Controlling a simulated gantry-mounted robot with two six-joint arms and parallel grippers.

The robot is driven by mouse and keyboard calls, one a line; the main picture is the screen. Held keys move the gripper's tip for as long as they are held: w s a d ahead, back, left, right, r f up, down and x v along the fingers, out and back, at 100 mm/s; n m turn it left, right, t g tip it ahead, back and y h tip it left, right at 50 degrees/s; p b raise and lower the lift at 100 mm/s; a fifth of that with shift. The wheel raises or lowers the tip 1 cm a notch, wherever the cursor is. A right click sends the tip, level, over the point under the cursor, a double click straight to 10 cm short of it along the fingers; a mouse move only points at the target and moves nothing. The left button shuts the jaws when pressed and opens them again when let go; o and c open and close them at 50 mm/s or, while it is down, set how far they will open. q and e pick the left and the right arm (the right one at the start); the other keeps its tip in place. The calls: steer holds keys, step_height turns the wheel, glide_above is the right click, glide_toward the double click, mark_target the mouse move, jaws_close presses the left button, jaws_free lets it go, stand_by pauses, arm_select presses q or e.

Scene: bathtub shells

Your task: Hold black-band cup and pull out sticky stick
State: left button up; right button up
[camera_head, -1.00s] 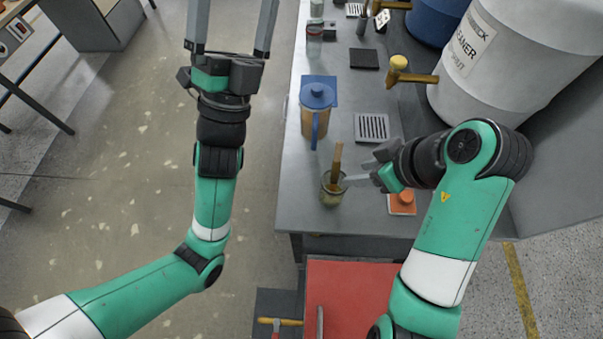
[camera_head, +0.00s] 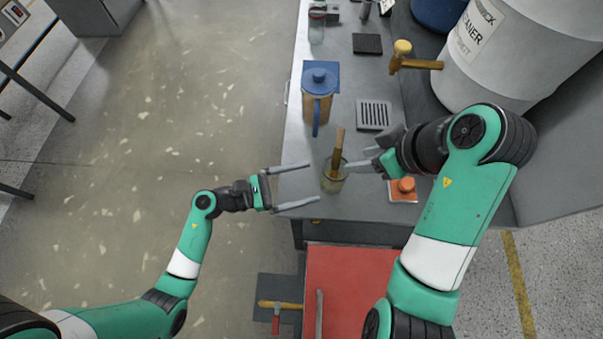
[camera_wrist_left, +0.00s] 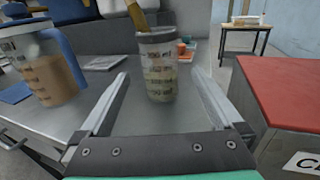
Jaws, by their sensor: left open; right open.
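The cup (camera_head: 333,181) stands upright near the front of the grey counter, with a brown wooden stick (camera_head: 338,146) rising out of it. In the left wrist view the clear cup (camera_wrist_left: 159,73) has a dark band near its rim and printed marks, and the stick (camera_wrist_left: 136,16) leans to the left. My left gripper (camera_head: 309,183) is open and empty, its fingers pointing at the cup from the left, with the cup ahead between them. My right gripper (camera_head: 364,163) is open at the cup's right side, its fingers close to the stick; whether they touch it is unclear.
A blue-lidded jug (camera_head: 318,95) stands behind the cup. An orange-capped item (camera_head: 403,188) sits to its right, with a slotted grey plate (camera_head: 374,115) behind. A hammer (camera_head: 410,60) and a large white drum (camera_head: 500,60) are farther back. A red surface (camera_head: 350,285) lies in front.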

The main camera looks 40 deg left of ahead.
mark_target(336, 164)
arm_select(q)
steer(key=x, duration=1.1)
steer(key=shift+w+d, duration=0.1)
steer(key=shift+w, duration=0.15)
steer(key=c, duration=1.3)
steer(key=shift+c, duration=0.4)
arm_select(e)
steer(key=shift+o, duration=0.4)
